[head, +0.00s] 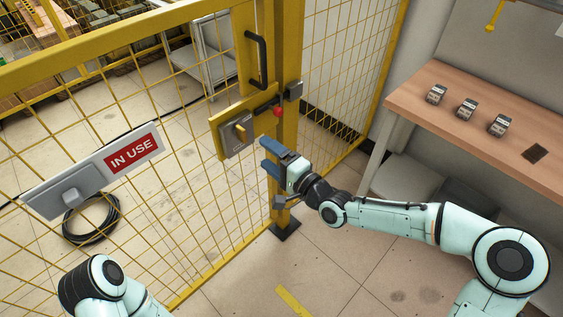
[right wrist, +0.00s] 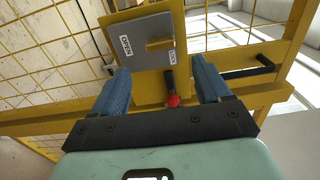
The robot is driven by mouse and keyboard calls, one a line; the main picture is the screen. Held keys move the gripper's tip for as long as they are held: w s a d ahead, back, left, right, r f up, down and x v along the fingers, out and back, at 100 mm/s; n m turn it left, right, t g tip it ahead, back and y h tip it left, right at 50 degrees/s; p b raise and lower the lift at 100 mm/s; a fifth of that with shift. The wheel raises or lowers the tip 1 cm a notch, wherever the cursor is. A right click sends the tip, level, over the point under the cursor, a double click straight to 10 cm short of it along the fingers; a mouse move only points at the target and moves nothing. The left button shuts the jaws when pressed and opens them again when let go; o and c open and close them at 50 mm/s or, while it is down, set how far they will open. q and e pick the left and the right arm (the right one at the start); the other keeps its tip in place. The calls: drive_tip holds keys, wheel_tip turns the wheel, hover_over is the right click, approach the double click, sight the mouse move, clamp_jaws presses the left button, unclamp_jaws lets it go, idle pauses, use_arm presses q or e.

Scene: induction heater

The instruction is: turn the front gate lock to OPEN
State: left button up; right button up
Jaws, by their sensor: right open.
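The front gate lock is a grey plate (head: 236,136) on a yellow bracket of the mesh gate. In the right wrist view the plate (right wrist: 132,38) carries an OPEN label (right wrist: 126,46) and a LOCK label (right wrist: 172,58). There the yellow knob (right wrist: 159,43) lies crosswise, its right end near the LOCK label. My right gripper (head: 265,153) is open and empty, in front of the lock and apart from the knob. Its two blue fingers (right wrist: 160,68) frame the lock's lower part in the wrist view. My left gripper is outside the picture.
A red ball-ended latch (head: 279,112) sits right of the lock, beside the gate post. A black handle (head: 264,60) is above. An IN USE sign (head: 133,153) hangs at left. A wooden table (head: 460,117) with several small devices stands right. Floor before the gate is mostly clear.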

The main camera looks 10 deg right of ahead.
drive_tip(key=shift+p+v, duration=0.55)
drive_tip(key=shift+v, duration=1.55)
drive_tip(key=s+f+n+g+h+p, duration=0.1)
drive_tip(key=s+f+g+h+p, duration=0.3)
drive_tip(key=f, duration=0.7)
drive_tip(key=s+f+n+g+y+p, duration=0.1)
drive_tip(key=s+f+g+p, duration=0.3)
drive_tip(key=f, duration=0.7)
drive_tip(key=s+d+f+n+g+h, duration=0.1)
drive_tip(key=s+f, duration=0.3)
drive_tip(key=s, duration=0.4)
drive_tip(key=s+d+f+n+g+h+p, duration=0.1)
drive_tip(key=s+f+g, duration=0.3)
drive_tip(key=s, duration=0.4)
drive_tip(key=s+d+f+n+g+h+p, duration=0.1)
drive_tip(key=s+d+f+n+g+h, duration=0.1)
drive_tip(key=s, duration=0.6)
wheel_tip(320, 180, down, 2)
drive_tip(key=shift+d+f+n+g, duration=0.1)
drive_tip(key=shift+d+n+g, duration=0.2)
drive_tip(key=shift+n, duration=0.2)
